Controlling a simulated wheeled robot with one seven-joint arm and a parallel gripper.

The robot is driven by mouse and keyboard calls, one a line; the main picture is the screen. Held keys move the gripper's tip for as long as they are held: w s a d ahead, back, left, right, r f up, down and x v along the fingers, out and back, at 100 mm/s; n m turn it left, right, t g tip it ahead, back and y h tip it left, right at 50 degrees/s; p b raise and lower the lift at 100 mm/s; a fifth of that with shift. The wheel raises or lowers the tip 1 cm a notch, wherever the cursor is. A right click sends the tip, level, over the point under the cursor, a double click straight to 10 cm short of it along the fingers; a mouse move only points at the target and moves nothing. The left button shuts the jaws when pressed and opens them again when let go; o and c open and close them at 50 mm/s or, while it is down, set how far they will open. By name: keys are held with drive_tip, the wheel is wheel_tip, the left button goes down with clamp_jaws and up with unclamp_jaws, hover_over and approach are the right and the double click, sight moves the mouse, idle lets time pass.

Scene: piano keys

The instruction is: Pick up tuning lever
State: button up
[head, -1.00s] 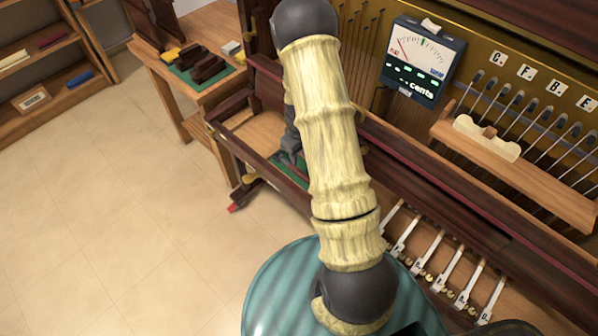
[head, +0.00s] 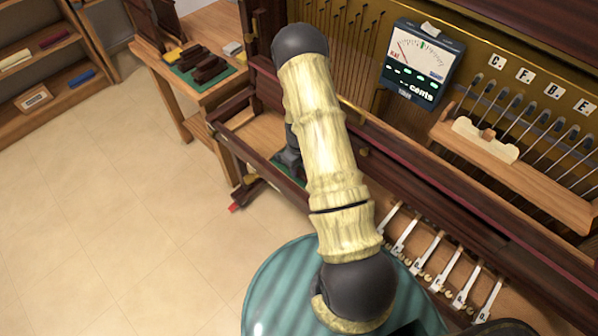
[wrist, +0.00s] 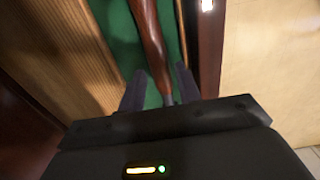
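The tuning lever (wrist: 152,45) shows in the wrist view as a long reddish-brown wooden handle with a grey metal end, over green felt. My gripper (wrist: 161,86) is open, with one finger on each side of the lever and gaps between them. I cannot tell how far the fingertips are above the felt. In the head view my gripper (head: 290,160) is partly hidden beside my arm, at the left end of the piano. The lever cannot be made out there.
Green felt (wrist: 122,35) lies between a ribbed wooden surface (wrist: 60,45) and a dark red-brown wooden edge (wrist: 211,45). The piano (head: 450,185) carries a tuning meter (head: 421,62) and a wooden ledge (head: 550,185). A side table (head: 212,25) stands at upper left. The floor (head: 100,200) is clear.

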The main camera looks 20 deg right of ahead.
wheel_tip(320, 180, down, 2)
drive_tip(key=shift+f, duration=0.1)
idle(0.5)
clamp_jaws()
